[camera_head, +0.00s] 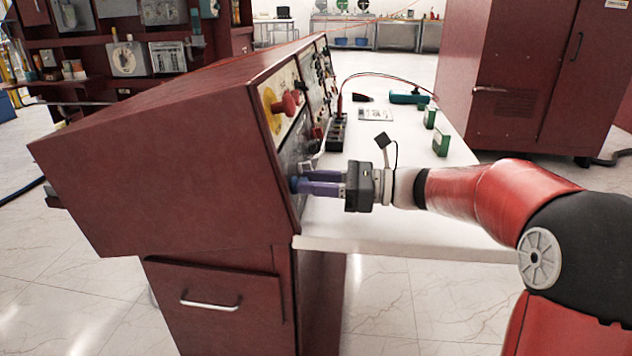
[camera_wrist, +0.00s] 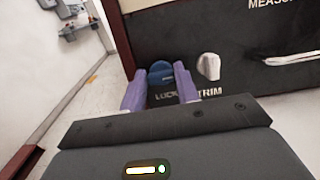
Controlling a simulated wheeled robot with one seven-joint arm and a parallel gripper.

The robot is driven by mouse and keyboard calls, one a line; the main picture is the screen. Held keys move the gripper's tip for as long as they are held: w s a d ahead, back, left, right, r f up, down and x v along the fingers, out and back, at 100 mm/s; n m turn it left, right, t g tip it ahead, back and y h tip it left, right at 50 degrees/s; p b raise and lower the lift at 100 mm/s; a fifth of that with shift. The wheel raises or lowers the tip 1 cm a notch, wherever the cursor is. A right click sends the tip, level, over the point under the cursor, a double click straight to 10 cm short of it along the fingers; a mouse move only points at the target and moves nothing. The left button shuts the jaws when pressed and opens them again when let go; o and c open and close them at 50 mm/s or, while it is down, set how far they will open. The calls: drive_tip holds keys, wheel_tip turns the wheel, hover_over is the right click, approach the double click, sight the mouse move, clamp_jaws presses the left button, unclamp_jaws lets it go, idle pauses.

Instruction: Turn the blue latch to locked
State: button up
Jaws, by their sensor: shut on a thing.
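The blue latch (camera_wrist: 160,72) is a rounded blue knob on the dark panel in the wrist view, just above printed lettering that is partly hidden. My gripper (camera_wrist: 160,92) has purple fingers on the left and right of the latch and is shut on it. In the head view my gripper (camera_head: 318,184) reaches level to the lower near end of the console's sloped panel. The latch (camera_head: 294,184) shows there as a small blue bit at the fingertips. The latch's exact turn angle is hard to tell.
A white knob (camera_wrist: 208,66) sits close to the right of the latch, above the word TRIM. The console (camera_head: 170,150) has a red knob (camera_head: 288,103) higher up. The white worktop (camera_head: 400,232) under my arm carries green boxes (camera_head: 440,143) and a black tray (camera_head: 336,133).

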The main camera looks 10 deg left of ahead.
drive_tip(key=shift+n, duration=0.4)
drive_tip(key=n+g, duration=0.1)
drive_tip(key=n, duration=0.1)
drive_tip(key=n+b, duration=0.1)
drive_tip(key=n, duration=0.2)
drive_tip(key=shift+g, duration=0.4)
drive_tip(key=n+g+h+b, duration=0.1)
drive_tip(key=n, duration=0.4)
drive_tip(key=shift+f+n+b, duration=0.1)
drive_tip(key=shift+n+b, duration=0.2)
drive_tip(key=shift+b, duration=0.05)
drive_tip(key=n+h+b, duration=0.1)
drive_tip(key=n, duration=0.3)
drive_tip(key=shift+n+g+b, duration=0.35)
drive_tip(key=shift+n+g, duration=0.05)
drive_tip(key=shift+n+h+b, duration=0.5)
drive_tip(key=shift+n+b, duration=0.25)
drive_tip(key=shift+n, duration=1.15)
drive_tip(key=o, duration=1)
